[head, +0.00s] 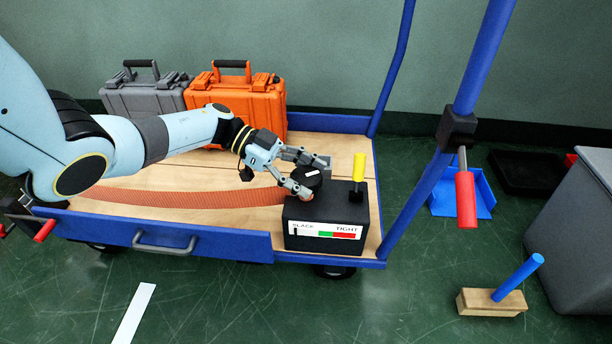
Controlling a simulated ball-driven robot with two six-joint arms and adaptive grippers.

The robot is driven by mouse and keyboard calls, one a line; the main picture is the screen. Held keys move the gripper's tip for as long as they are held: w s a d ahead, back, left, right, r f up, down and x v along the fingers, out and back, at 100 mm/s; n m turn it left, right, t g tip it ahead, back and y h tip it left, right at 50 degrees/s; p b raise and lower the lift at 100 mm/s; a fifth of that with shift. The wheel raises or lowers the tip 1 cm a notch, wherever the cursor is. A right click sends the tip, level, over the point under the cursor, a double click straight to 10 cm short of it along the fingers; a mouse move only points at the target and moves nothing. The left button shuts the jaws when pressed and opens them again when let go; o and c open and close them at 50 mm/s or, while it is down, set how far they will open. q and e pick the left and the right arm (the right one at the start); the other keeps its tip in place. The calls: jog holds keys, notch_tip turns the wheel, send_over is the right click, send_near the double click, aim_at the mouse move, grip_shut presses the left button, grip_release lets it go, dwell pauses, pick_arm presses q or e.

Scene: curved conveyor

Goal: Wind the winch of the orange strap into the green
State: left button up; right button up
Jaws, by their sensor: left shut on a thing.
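The winch (330,215) is a black box at the right end of the cart deck. Its front gauge (308,228) reads SLACK at left and TIGHT at right, with a green band and then a red one. A dark mark stands near the SLACK end, left of the green. A black knob with a white mark (311,172) sits on top, beside an upright yellow handle (359,167). The orange strap (200,197) runs left along the deck from the winch. My left gripper (308,178) is shut around the knob, partly hiding it. My right gripper is out of view.
Grey (145,98) and orange (236,95) cases stand at the back of the deck. A blue post with a red handle (466,200) rises right of the winch.

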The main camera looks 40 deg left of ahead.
pick_arm(q)
jog(key=o, duration=1.2)
jog(key=v, duration=1.2)
